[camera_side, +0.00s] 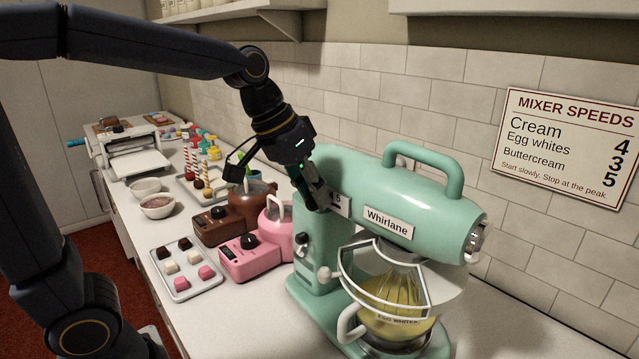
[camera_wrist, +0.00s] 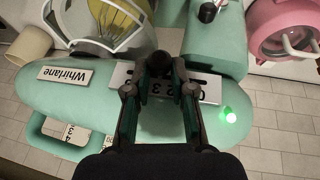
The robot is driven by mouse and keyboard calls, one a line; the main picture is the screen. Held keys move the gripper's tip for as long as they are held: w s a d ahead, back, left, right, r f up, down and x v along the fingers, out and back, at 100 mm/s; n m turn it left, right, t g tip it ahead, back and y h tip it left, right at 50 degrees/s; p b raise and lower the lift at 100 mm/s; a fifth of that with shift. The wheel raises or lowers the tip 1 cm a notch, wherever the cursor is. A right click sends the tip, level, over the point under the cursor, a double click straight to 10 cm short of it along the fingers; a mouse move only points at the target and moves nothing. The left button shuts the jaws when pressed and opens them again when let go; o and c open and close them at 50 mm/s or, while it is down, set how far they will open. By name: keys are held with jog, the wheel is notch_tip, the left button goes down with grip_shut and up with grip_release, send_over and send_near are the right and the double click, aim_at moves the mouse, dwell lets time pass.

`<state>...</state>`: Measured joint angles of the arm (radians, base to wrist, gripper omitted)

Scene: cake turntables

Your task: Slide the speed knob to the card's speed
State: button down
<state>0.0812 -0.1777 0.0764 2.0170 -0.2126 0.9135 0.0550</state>
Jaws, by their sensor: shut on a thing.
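The mint-green stand mixer (camera_side: 395,190) carries a "Whirlane" label. Its white speed scale (camera_wrist: 209,89) shows in the wrist view, partly covered by my fingers; a "5" shows on its end in the side view (camera_side: 339,201). The dark round speed knob (camera_wrist: 160,64) is between my fingertips. My gripper (camera_wrist: 160,78) is shut on it; in the side view it is at the mixer head's near side (camera_side: 321,196). Which number the knob points to is not clear. The wall card (camera_side: 570,145) reads Cream 4, Egg whites 3, Buttercream 5. The mixer bowl (camera_side: 385,318) is labelled "EGG WHITES".
A green light (camera_wrist: 228,115) glows on the mixer head. A pink melting pot (camera_side: 250,258) and a brown one (camera_side: 220,224) stand close to the left of the mixer. A sweets tray (camera_side: 184,289) lies in front of them. The tiled wall is behind.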

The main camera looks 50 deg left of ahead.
jog(key=c, duration=1)
grip_release()
jog(key=v, duration=1.2)
jog(key=s+f, duration=0.3)
jog(key=f, duration=0.1)
jog(key=s+a+f+y, duration=0.1)
jog(key=s+f, duration=0.2)
jog(key=f, duration=0.2)
jog(key=s+f+t+y, duration=0.1)
jog(key=s+f, duration=0.3)
jog(key=f, duration=0.1)
jog(key=shift+a+f, duration=0.2)
jog(key=shift+a, duration=0.05)
